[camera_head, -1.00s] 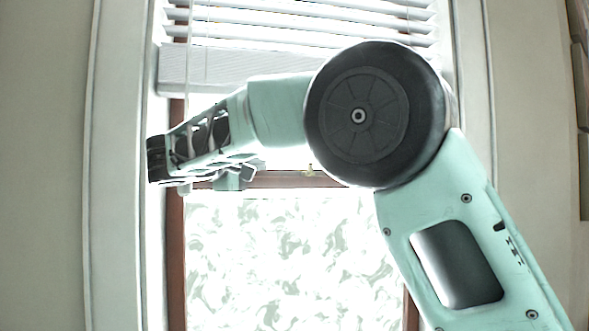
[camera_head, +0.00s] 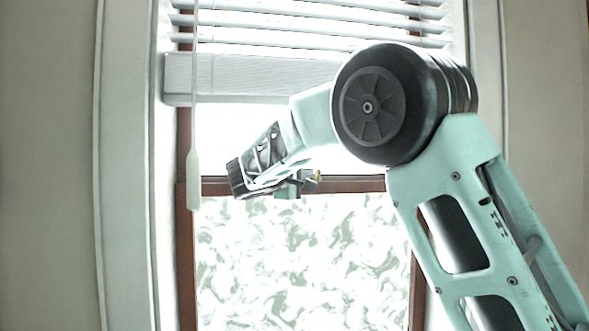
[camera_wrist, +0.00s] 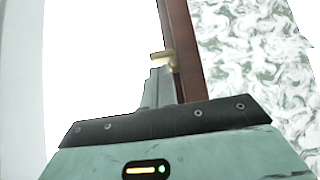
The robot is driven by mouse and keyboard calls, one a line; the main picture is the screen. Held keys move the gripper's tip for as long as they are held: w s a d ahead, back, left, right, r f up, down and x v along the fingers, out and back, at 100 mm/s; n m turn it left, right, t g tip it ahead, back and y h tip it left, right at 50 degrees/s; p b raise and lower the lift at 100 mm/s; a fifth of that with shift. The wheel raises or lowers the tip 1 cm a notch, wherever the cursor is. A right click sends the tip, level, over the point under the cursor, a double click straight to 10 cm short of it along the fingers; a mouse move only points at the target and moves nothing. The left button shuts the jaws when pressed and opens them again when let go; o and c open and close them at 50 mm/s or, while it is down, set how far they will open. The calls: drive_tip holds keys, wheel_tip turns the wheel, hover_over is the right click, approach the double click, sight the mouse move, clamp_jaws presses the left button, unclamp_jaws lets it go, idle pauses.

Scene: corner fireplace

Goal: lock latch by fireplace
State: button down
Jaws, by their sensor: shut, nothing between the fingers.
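The latch (camera_head: 318,175) is a small brass-coloured piece on the brown window rail, in the middle of the head view. In the wrist view the latch (camera_wrist: 168,58) stands on the brown rail just beyond my fingertips, with a lever pointing left. My gripper (camera_head: 308,184) is in front of the window at rail height, close to the latch. In the wrist view my gripper (camera_wrist: 160,78) is shut and empty, its tips by the latch's lower end. I cannot tell whether they touch, and part of the latch's base may be hidden.
White blinds (camera_head: 300,30) with a bottom bar (camera_head: 240,75) hang over the upper window. A white wand (camera_head: 194,175) hangs at the left, apart from my gripper. The lower pane (camera_head: 300,260) is patterned. White trim (camera_head: 125,200) borders the window.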

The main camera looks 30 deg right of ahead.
drive_tip(key=shift+s+d+f+b, duration=0.1)
drive_tip(key=shift+d+f+b, duration=0.1)
drive_tip(key=shift+b, duration=0.4)
drive_tip(key=shift+s+d+r+n+t+y+b, duration=0.1)
drive_tip(key=shift+n+t+y+b, duration=0.3)
drive_tip(key=shift+b, duration=0.35)
drive_tip(key=shift+t+b, duration=0.3)
drive_tip(key=t+b, duration=0.1)
drive_tip(key=b, duration=0.1)
drive_tip(key=s+d+n+t+y+b, duration=0.1)
drive_tip(key=b, duration=0.1)
drive_tip(key=f+n+t+y+b, duration=0.1)
drive_tip(key=b, duration=0.2)
drive_tip(key=shift+s+d, duration=0.15)
drive_tip(key=shift+d, duration=0.1)
drive_tip(key=shift+w+d+r+n+t+y+b, duration=0.2)
drive_tip(key=shift+d+n+t+y, duration=0.75)
drive_tip(key=shift+d+n+y, duration=0.55)
drive_tip(key=shift+w+d+r+n+t+y+b, duration=0.1)
drive_tip(key=shift+d+r+n+t+y+b, duration=0.15)
drive_tip(key=shift+d+n+t+y, duration=1.15)
drive_tip(key=shift+w+d+r+n+t+y+b, duration=0.15)
drive_tip(key=shift+d+n+t+y, duration=0.4)
drive_tip(key=shift+d+n+y, duration=0.95)
drive_tip(key=shift+d+m+y, duration=0.2)
drive_tip(key=shift+m+y, duration=0.2)
drive_tip(key=shift+y, duration=0.1)
